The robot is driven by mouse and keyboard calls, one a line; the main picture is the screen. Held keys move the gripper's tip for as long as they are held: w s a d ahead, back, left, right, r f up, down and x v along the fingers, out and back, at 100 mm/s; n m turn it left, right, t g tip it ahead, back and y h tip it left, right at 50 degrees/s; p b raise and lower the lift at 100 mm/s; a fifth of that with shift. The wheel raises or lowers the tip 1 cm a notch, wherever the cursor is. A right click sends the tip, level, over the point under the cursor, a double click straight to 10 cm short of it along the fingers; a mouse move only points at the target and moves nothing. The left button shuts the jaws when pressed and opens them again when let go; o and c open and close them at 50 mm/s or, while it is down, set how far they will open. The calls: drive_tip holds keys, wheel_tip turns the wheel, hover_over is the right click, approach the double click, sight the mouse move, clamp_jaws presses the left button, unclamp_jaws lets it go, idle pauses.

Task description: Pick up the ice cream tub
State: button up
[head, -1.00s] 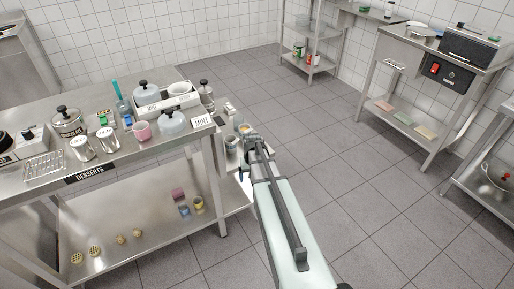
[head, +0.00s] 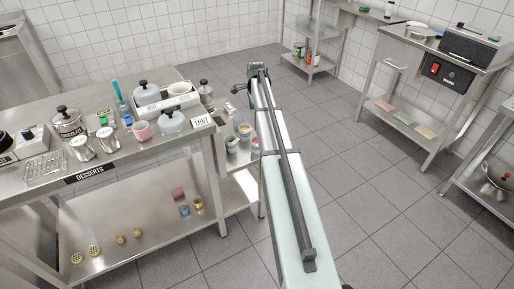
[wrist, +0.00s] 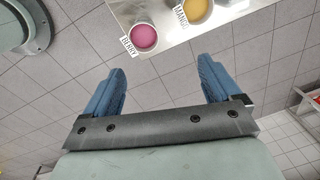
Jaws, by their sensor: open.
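Several small ice cream tubs stand on the low side shelf (head: 243,160) at the right end of the dessert table. In the wrist view a tub with pink contents (wrist: 143,38) stands by a BERRY label, and a tub with yellow contents (wrist: 197,10) by a MANGO label. Both are at the top of that view, the yellow one cut by the edge. My gripper (wrist: 162,82) is open and empty, its two blue fingers spread over the floor, apart from the tubs. In the head view its fingers are hard to make out at the arm's far end.
A steel stand with a dark machine (head: 447,72) is at the right. The floor between is clear.

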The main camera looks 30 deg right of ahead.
drive_tip(key=f+m, duration=0.3)
drive_tip(key=s+f+m, duration=0.1)
drive_tip(key=f+m, duration=0.1)
drive_tip(key=m, duration=0.2)
drive_tip(key=f+m+g, duration=0.1)
drive_tip(key=f+m, duration=0.2)
drive_tip(key=shift+s+a+f, duration=0.25)
drive_tip(key=shift+a+f, duration=0.05)
drive_tip(key=shift+f, duration=0.05)
drive_tip(key=shift+s+d+f, duration=0.1)
drive_tip(key=shift+s+f, duration=0.05)
drive_tip(key=shift+f, duration=1.2)
drive_tip(key=shift+s+d+f, duration=0.1)
drive_tip(key=shift+f, duration=1.2)
drive_tip(key=c, duration=1.5)
drive_tip(key=shift+c, duration=0.2)
